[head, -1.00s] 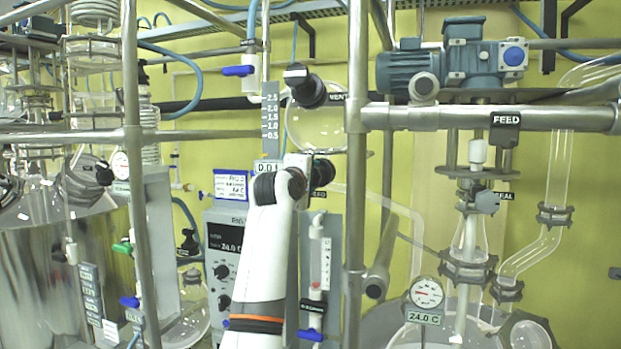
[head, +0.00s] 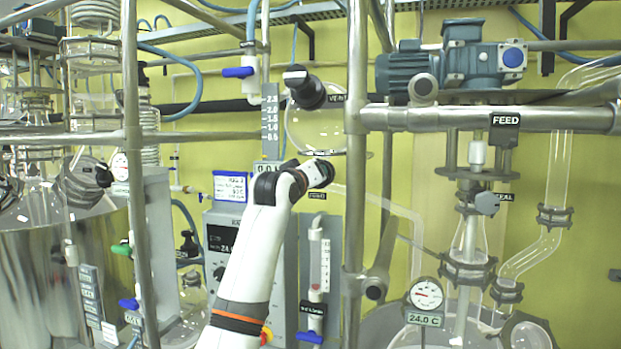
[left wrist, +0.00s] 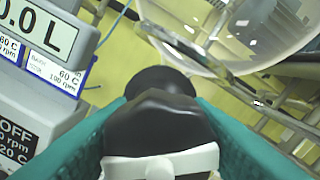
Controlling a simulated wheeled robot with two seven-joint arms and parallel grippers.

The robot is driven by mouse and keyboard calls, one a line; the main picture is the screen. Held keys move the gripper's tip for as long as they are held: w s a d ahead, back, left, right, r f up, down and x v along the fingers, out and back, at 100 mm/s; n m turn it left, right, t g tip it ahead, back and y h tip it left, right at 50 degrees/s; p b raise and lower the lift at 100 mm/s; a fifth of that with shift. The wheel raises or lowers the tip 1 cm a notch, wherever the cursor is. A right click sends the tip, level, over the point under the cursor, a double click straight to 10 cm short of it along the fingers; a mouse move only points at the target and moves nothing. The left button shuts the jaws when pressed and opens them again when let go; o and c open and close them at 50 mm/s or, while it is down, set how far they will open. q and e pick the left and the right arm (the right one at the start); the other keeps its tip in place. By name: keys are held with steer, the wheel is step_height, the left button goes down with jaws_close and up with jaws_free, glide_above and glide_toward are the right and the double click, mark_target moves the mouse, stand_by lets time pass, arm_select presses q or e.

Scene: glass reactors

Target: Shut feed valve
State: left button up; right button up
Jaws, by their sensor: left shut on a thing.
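The feed valve's black knob (left wrist: 155,125) with a white marker bar (left wrist: 160,162) fills the lower middle of the left wrist view. My left gripper (left wrist: 160,112) is shut on this knob, one teal finger on each side. In the head view my left arm rises from the bottom and bends right at the wrist. The gripper there (head: 328,180) is at the valve, just above a small FEED label (head: 317,196); the wrist hides most of the knob and fingers. My right gripper is in neither view.
The vent valve (head: 305,88) and round glass vessel (head: 315,128) are just above the wrist. A vertical steel post (head: 356,200) stands close on the right. A flow tube (head: 318,265) and grey control box (head: 222,250) are near the forearm.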

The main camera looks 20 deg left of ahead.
arm_select(q)
steer(key=n, duration=3.3)
steer(key=shift+f+n, duration=0.35)
steer(key=shift+n, duration=0.05)
steer(key=m, duration=0.4)
steer(key=shift+m, duration=0.3)
stand_by(0.3)
steer(key=o, duration=1)
steer(key=shift+r, duration=0.1)
